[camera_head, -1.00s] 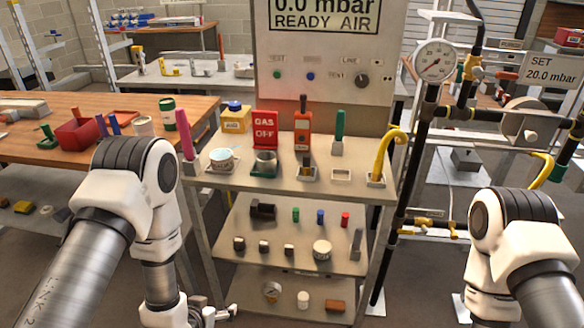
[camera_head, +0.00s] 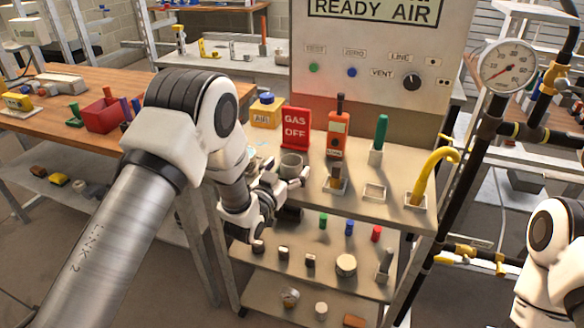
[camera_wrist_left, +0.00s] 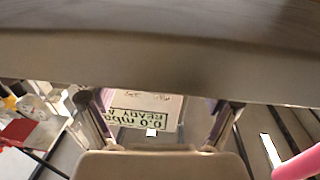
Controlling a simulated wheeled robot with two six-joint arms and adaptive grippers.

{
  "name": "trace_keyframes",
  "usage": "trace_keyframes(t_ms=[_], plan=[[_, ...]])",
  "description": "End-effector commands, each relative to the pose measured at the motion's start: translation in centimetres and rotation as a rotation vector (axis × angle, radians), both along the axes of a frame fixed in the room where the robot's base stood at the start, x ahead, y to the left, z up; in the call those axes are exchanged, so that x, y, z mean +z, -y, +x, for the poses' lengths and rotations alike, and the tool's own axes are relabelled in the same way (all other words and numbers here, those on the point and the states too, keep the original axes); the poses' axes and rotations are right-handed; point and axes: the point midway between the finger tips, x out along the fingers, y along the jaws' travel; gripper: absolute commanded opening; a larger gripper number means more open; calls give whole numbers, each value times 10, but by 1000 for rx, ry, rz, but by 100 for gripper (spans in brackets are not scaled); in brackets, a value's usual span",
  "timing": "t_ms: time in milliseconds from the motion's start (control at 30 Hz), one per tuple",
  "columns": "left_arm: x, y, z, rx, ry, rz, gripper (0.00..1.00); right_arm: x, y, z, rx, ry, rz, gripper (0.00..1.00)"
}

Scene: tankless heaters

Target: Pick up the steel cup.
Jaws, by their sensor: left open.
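The steel cup (camera_head: 291,164) is a small grey open cup standing upright on the top shelf, in front of the red GAS OFF sign. My left gripper (camera_head: 291,179) is open at the front of the cup, close to it; I cannot tell whether they touch. In the left wrist view the open fingers (camera_wrist_left: 158,108) are spread wide with no clear object between them, and I cannot make out the cup there. Only part of my right arm shows at the right edge; its gripper is out of view.
The top shelf also holds the GAS OFF sign (camera_head: 295,128), an orange meter (camera_head: 338,135), a green-handled tool (camera_head: 380,133) and a yellow hose (camera_head: 424,178). A pink rod (camera_wrist_left: 300,166) shows in the left wrist view. A pressure gauge (camera_head: 508,66) stands right. A lower shelf holds small parts.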

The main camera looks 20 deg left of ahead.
Motion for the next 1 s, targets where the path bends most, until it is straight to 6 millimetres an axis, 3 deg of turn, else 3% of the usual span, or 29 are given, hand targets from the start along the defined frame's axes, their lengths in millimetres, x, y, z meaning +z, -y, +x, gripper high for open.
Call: trace_keyframes(t_ms=[100, 333, 533, 633, 667, 1000], plan=[[0, 2, 17, 0, 0, 0, 89, 2, 0, 0, 0, 0, 0, 53], [-1, 3, 20, 1, -2, -1, 89, 2, 0, 0, 0, 0, 0, 53], [-1, 3, 19, 1, -2, -1, 18, 2, 0, 0, 0, 0, 0, 53], [-1, 3, 19, 1, -2, 0, 18, 2, 0, 0, 0, 0, 0, 53], [-1, 3, 19, 1, -2, 0, 12, 2, 0, 0, 0, 0, 0, 53], [6, 3, 19, 1, -1, 0, 12, 1, 0, 0, 0, 0, 0, 53]])
